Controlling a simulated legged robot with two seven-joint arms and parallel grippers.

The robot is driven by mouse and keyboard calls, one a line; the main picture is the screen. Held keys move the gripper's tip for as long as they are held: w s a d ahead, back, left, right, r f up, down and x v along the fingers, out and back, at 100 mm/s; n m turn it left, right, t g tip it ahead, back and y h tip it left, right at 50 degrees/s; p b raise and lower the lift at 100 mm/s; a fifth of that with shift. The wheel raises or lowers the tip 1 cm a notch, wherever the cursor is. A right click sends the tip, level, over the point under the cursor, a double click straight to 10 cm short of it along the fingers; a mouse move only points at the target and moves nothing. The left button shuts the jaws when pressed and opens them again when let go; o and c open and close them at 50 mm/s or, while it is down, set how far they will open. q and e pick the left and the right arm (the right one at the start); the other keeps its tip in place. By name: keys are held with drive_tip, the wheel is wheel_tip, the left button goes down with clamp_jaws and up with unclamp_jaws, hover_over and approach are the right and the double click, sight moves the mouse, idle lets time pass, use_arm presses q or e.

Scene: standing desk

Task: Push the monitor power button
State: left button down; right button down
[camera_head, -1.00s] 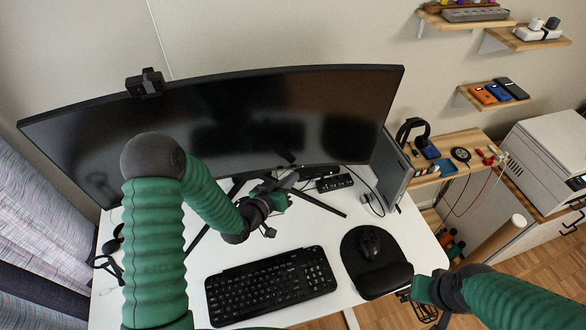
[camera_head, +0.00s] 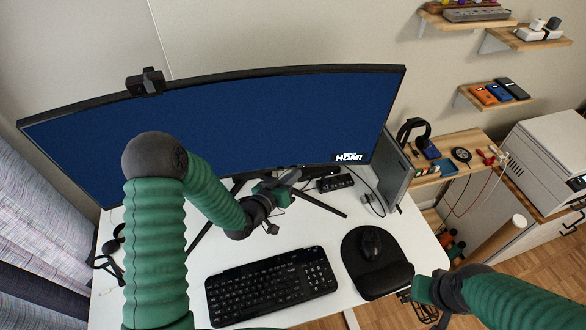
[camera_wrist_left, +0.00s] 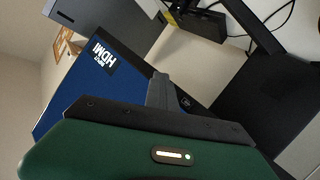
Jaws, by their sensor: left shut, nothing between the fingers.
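The wide curved monitor (camera_head: 230,125) stands at the back of the desk. Its screen is lit blue with an HDMI label at the lower right, and the blue screen also shows in the left wrist view (camera_wrist_left: 75,90). My left gripper (camera_head: 288,178) is shut and empty, at the monitor's lower edge near the middle. In the left wrist view its grey fingers (camera_wrist_left: 160,91) reach to the monitor's bottom bezel. I cannot make out the power button or whether the fingertips touch it. My right gripper (camera_head: 424,311) is low at the right, its jaws unclear.
A black keyboard (camera_head: 271,286) and a mouse (camera_head: 370,244) on a dark pad (camera_head: 378,268) lie in front. A grey box (camera_head: 396,172) stands at the right. A webcam (camera_head: 146,83) sits on the monitor.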

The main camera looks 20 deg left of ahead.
use_arm(q)
drive_tip(key=shift+s+d, duration=0.45)
drive_tip(key=shift+s, duration=0.15)
use_arm(e)
drive_tip(key=shift+d+f, duration=0.15)
drive_tip(key=shift+d, duration=0.25)
use_arm(q)
drive_tip(key=shift+s, duration=0.1)
drive_tip(key=s, duration=0.1)
drive_tip(key=s+d+b, duration=0.1)
drive_tip(key=s, duration=0.1)
drive_tip(key=s+d, duration=0.1)
drive_tip(key=s, duration=0.1)
drive_tip(key=shift+s+d+f, duration=0.1)
drive_tip(key=shift+d+f, duration=0.15)
drive_tip(key=shift+f, duration=0.05)
use_arm(e)
drive_tip(key=shift+a+f, duration=0.1)
drive_tip(key=shift+f, duration=0.45)
use_arm(q)
drive_tip(key=shift+a, duration=0.15)
use_arm(e)
drive_tip(key=shift+a, duration=0.1)
